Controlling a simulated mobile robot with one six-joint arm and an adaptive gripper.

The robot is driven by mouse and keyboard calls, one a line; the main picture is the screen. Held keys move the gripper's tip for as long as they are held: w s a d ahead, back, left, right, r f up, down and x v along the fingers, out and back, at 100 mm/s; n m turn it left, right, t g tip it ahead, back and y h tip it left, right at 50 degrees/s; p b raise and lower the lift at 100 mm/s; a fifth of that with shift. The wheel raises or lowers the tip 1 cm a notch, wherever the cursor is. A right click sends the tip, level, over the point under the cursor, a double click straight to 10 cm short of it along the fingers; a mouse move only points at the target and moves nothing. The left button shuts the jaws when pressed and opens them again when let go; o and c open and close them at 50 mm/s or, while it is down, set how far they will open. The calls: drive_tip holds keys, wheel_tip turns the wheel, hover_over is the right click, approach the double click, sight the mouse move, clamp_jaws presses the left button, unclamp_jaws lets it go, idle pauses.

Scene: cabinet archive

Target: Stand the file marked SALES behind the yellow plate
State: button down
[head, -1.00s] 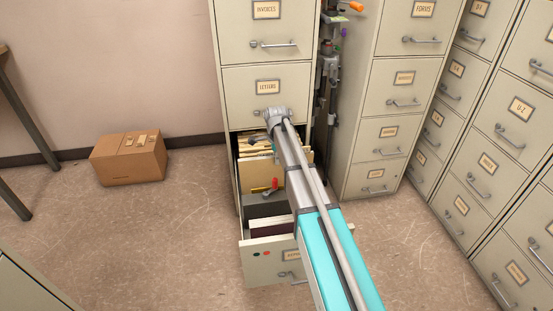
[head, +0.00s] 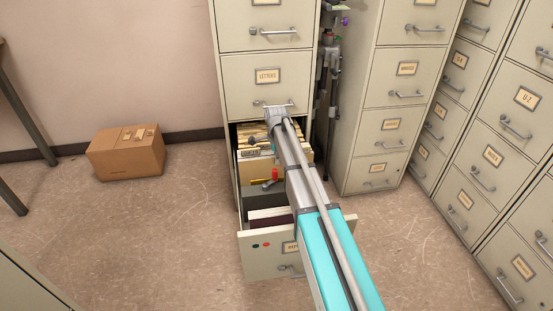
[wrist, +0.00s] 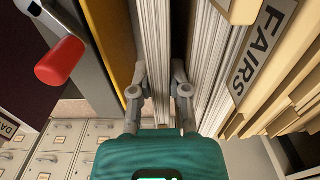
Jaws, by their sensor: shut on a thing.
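In the wrist view my gripper (wrist: 159,93) has one finger on each side of a thick file (wrist: 155,45) with white page edges and is shut on it. No name on this file can be read here. The yellow plate (wrist: 114,40) stands upright just left of it, close beside my left finger. A file marked FAIRS (wrist: 262,48) stands on the right, past a dark gap and more white pages. In the head view my gripper reaches into the open drawer (head: 262,243); its fingers are hidden there behind my arm.
A red-capped handle (wrist: 60,61) sticks out left of the yellow plate; it also shows in the head view (head: 274,173). More tan files (wrist: 295,95) crowd the right side. The LETTERS drawer (head: 267,78) above is shut. A cardboard box (head: 126,153) lies on the floor left.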

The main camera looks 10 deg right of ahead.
drive_tip(key=shift+f, duration=0.45)
drive_tip(key=c, duration=0.5)
unclamp_jaws()
drive_tip(key=shift+r, duration=0.1)
drive_tip(key=shift+c, duration=0.2)
drive_tip(key=shift+r, duration=0.1)
drive_tip(key=shift+r+p, duration=3.35)
drive_tip(key=shift+r, duration=0.1)
drive_tip(key=shift+f, duration=0.15)
wheel_tip(320, 180, down, 7)
drive_tip(key=b, duration=0.7)
wheel_tip(320, 180, up, 21)
drive_tip(key=p, duration=2)
drive_tip(key=shift+p, duration=0.4)
